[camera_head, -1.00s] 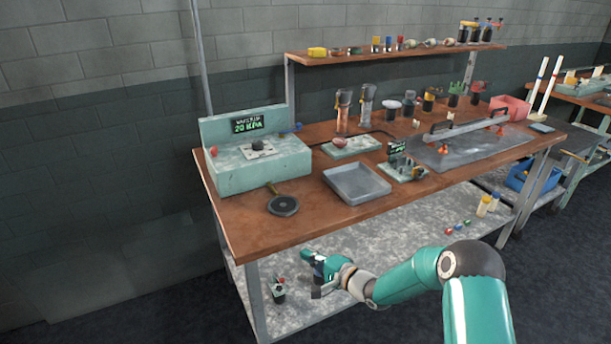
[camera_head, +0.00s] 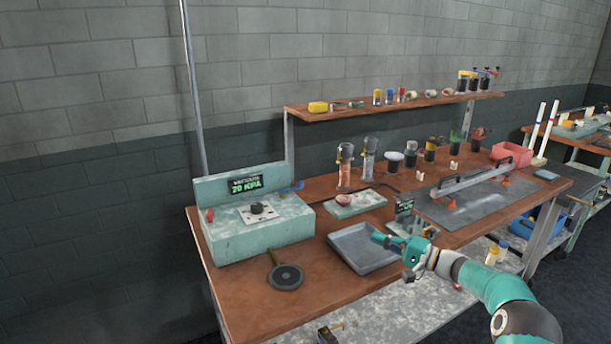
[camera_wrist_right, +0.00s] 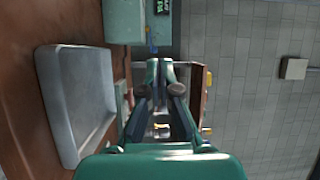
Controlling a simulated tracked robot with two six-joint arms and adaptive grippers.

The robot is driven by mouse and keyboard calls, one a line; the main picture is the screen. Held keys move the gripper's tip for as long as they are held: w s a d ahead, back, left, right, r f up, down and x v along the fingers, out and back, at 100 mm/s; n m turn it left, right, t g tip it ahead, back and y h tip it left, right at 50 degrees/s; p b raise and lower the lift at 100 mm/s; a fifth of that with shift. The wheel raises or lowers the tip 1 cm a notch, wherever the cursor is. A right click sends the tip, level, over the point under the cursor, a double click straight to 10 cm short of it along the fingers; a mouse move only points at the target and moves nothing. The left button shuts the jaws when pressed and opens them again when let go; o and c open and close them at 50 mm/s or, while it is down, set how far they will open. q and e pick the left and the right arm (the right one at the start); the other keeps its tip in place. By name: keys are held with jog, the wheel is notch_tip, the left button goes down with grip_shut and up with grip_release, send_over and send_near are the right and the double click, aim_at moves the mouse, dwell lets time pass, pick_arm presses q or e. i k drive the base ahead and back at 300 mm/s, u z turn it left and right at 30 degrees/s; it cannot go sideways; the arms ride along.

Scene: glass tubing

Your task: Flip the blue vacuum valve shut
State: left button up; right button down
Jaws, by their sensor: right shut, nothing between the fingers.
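The blue vacuum valve (camera_head: 293,186) is a small blue lever at the right end of the pale green vacuum unit (camera_head: 262,240). The unit's display reads 20 KPA. In the right wrist view a small blue part (camera_wrist_right: 151,42) shows beyond the fingers, beside the unit (camera_wrist_right: 124,22). My right gripper (camera_head: 380,238) is shut and empty over the grey tray, well to the right of and nearer than the valve. Its fingers (camera_wrist_right: 160,68) also show in the wrist view. My left gripper is out of view.
The grey tray (camera_head: 347,256) lies under the right gripper. A round black disc with a handle (camera_head: 287,276) lies in front of the unit. A small green plate (camera_head: 372,202) and glass cylinders (camera_head: 345,170) stand behind the tray.

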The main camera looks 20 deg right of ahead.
aim_at(300, 183)
jog(key=i, duration=1.15)
jog(key=u, duration=0.05)
